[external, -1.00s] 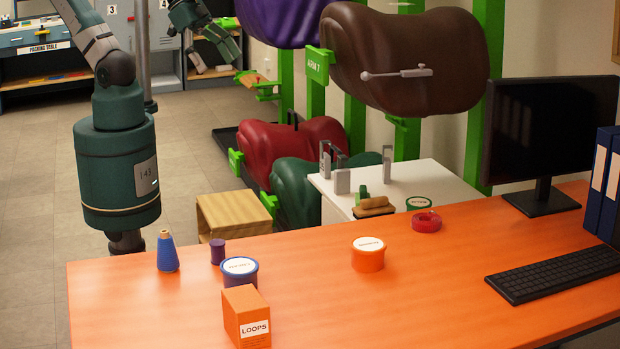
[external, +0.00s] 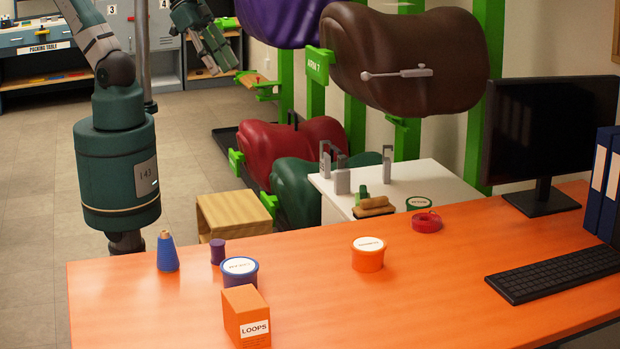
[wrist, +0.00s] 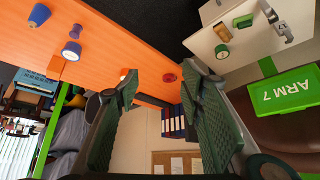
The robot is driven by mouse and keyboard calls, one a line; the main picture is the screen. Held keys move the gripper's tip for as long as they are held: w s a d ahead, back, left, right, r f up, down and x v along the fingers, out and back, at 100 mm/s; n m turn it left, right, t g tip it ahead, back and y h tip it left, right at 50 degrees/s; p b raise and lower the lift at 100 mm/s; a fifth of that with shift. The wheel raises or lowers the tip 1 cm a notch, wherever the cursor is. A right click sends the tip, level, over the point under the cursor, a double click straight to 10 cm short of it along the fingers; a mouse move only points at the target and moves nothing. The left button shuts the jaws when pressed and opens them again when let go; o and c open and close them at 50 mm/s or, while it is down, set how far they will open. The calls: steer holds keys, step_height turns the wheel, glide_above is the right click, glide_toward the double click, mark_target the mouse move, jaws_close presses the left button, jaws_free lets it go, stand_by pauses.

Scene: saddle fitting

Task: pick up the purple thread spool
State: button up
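The purple thread spool (external: 218,251) stands upright on the orange table (external: 320,300), between a blue thread cone (external: 167,252) and a blue tub with a white lid (external: 240,271). In the wrist view the spool (wrist: 75,31) is small, at the upper left, near the tub (wrist: 71,50). My gripper (external: 226,66) is high at the top of the external view, well away from the spool. In the wrist view its two green fingers (wrist: 160,75) are wide apart with nothing between them.
An orange box labelled LOOPS (external: 246,315) and an orange tub (external: 368,254) stand on the table. A red tape roll (external: 426,222), keyboard (external: 555,272) and monitor (external: 550,140) are to the right. Saddles on green racks (external: 405,62) stand behind. The table's middle is mostly clear.

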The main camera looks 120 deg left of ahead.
steer(key=w+d+f+m+g+b, duration=0.1)
steer(key=w+d+f+m+g, duration=0.2)
steer(key=w+d, duration=0.55)
steer(key=m+g+h+b, duration=0.1)
steer(key=m+g+b, duration=0.25)
steer(key=m, duration=0.85)
glide_above(217, 242)
steer(key=a, duration=0.1)
steer(key=f, duration=2.4)
steer(key=shift+a+f, duration=0.2)
steer(key=shift+f, duration=0.15)
steer(key=shift+s+d+f, duration=0.1)
steer(key=shift+d+f, duration=0.2)
steer(key=shift+f, duration=0.1)
steer(key=shift+d+f, duration=0.1)
steer(key=shift+f, duration=1.15)
